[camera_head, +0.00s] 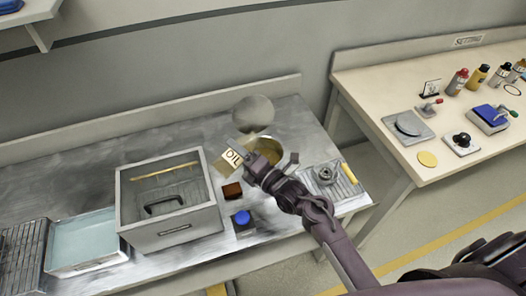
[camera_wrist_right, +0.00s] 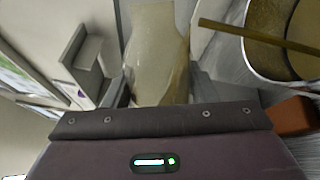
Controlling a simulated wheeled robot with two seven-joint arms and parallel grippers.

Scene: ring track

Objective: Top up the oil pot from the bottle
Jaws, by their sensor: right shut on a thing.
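The oil bottle (camera_head: 232,157), translucent yellowish with an OIL label, is in my right gripper (camera_head: 247,164). The gripper is shut on it, just left of the oil pot. The bottle (camera_wrist_right: 155,45) also fills the space between the fingers in the right wrist view; its mouth does not show clearly. The oil pot (camera_head: 268,146) is a round metal pot with brownish-gold contents, partly hidden by my gripper. In the right wrist view the pot (camera_wrist_right: 252,60) is at the upper right, with a flat stick lying across it. My left gripper is not in view.
A grey round disc (camera_head: 253,111) is behind the pot. A glass-topped box (camera_head: 170,238) stands left of the gripper. A brown block (camera_head: 232,190) and a blue-topped item (camera_head: 242,218) are in front. A rack (camera_head: 333,184) with a metal part lies to the right.

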